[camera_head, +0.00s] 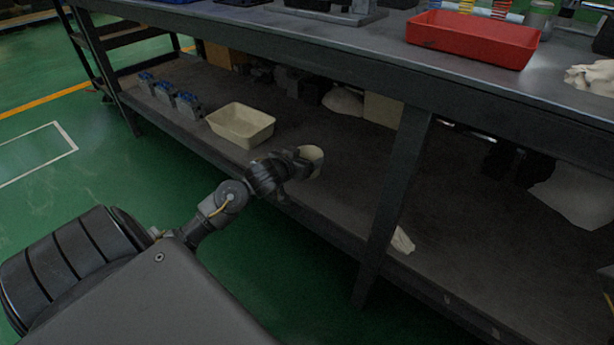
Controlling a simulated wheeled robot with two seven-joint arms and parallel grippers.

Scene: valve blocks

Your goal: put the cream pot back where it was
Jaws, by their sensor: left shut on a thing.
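The cream pot (313,155) is at the tip of my left gripper (302,164), over the lower shelf (335,215) of the workbench. My left gripper is shut on the pot, and the gripper's dark body hides part of the pot's near side. The pot is close to the shelf surface, but I cannot tell whether it touches it. My right gripper is not in view.
A cream tray (241,124) and several grey-blue valve blocks (187,104) stand on the lower shelf to the left. A bench leg (393,190) and a crumpled white cloth (402,241) are to the right. A red tray (470,40) is on the bench top.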

